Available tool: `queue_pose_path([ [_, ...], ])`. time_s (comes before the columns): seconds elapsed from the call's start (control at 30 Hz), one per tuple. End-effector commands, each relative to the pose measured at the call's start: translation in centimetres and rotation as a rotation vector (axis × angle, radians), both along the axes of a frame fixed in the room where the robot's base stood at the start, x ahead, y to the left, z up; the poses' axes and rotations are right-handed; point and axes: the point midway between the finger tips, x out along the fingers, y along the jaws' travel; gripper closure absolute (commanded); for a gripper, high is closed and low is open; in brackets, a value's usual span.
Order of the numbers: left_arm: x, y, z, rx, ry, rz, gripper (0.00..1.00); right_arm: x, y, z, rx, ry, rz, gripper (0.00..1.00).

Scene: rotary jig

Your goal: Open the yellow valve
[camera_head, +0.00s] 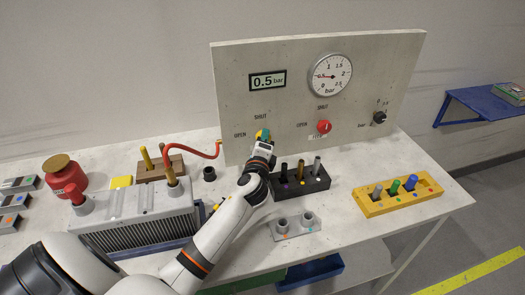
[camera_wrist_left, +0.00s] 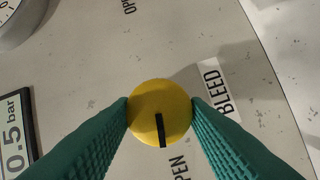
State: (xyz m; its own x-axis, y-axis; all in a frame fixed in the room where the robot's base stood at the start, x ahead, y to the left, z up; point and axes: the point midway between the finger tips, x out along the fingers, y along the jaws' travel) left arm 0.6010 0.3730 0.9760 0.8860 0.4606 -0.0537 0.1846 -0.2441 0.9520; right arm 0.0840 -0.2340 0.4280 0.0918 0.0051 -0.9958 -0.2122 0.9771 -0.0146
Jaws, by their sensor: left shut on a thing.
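The yellow valve (camera_wrist_left: 160,112) is a round knob on the upright panel, with a black line on its face. In the left wrist view it sits between the two green fingers of my left gripper (camera_wrist_left: 160,115), which touch it on both sides. The black line points down in that view, toward the OPEN label (camera_wrist_left: 178,167). The BLEED label (camera_wrist_left: 218,90) is beside the knob. In the head view my left gripper (camera_head: 262,135) is at the panel, below the SHUT label, and mostly hides the knob.
The panel (camera_head: 225,85) also holds a display (camera_head: 267,81) reading 0.5 bar, a round gauge (camera_head: 330,74), a red knob (camera_head: 324,126) and a black knob (camera_head: 379,117). A black block with pegs (camera_head: 318,184) stands right of my left arm. A red hose (camera_head: 190,152) is at its left.

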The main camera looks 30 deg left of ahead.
Motion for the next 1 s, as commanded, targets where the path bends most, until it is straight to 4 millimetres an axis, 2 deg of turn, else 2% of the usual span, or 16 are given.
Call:
queue_pose_path([
  [0.03, 0.0, 0.0, -0.7, -0.020, -0.021, 0.002, 0.82, 0.0, 0.0, -1.1, 0.000, 0.000, 0.000, 0.64],
  [0.3, 0.0, 0.0, -0.4, -0.088, -0.101, 0.002, 0.82, 0.0, 0.0, -2.6, 0.000, 0.000, 0.000, 0.64],
  [0.87, 0.0, 0.0, -0.2, -0.108, -0.124, 0.001, 0.82, 0.0, 0.0, -2.9, 0.000, 0.000, 0.000, 0.64],
  [0.9, 0.0, 0.0, -0.2, -0.108, -0.124, 0.001, 0.57, 0.0, 0.0, -2.9, 0.000, 0.000, 0.000, 0.64],
  [1.0, 0.0, 0.0, -0.2, -0.108, -0.124, 0.001, 0.41, 0.0, 0.0, -2.9, 0.000, 0.000, 0.000, 0.64],
])
